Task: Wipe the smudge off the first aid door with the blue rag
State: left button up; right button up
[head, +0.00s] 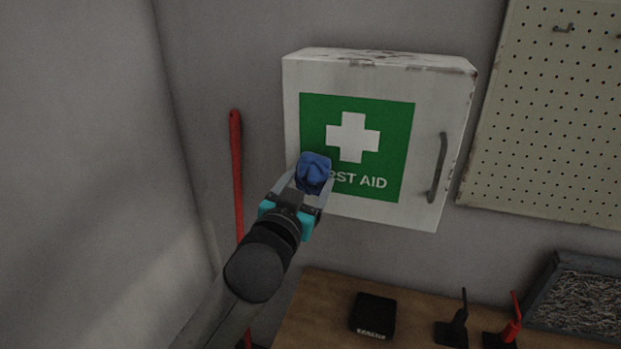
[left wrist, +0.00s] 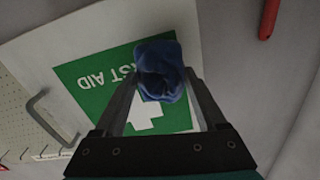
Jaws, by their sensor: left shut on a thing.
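The white first aid cabinet (head: 365,212) hangs on the grey wall, its door shut, with a green panel, white cross and dark handle (head: 437,168). My left gripper (head: 313,178) is shut on the bunched blue rag (head: 314,170), in front of the panel's lower left part. In the left wrist view, the blue rag (left wrist: 160,70) sits between the fingertips over the edge of the green panel (left wrist: 88,85). I cannot tell whether the rag touches the door. No smudge shows; the rag and gripper hide part of the panel. My right gripper is not in view.
A red pole (head: 236,170) stands against the wall left of the cabinet. Below is a wooden bench (head: 318,312) with a black box (head: 373,315), small black and red tools, and a grey tray (head: 545,290). A pegboard (head: 545,120) hangs at right.

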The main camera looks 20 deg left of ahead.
pick_arm(q)
jog(key=shift+s+r+p, duration=0.1)
jog(key=shift+s+p, duration=0.35)
jog(key=shift+s, duration=2.2)
jog(key=shift+s, duration=0.1)
jog(key=s, duration=0.2)
jog(key=shift+s+a+p, duration=0.1)
jog(key=shift+s+p, duration=0.25)
jog(key=shift+s, duration=0.05)
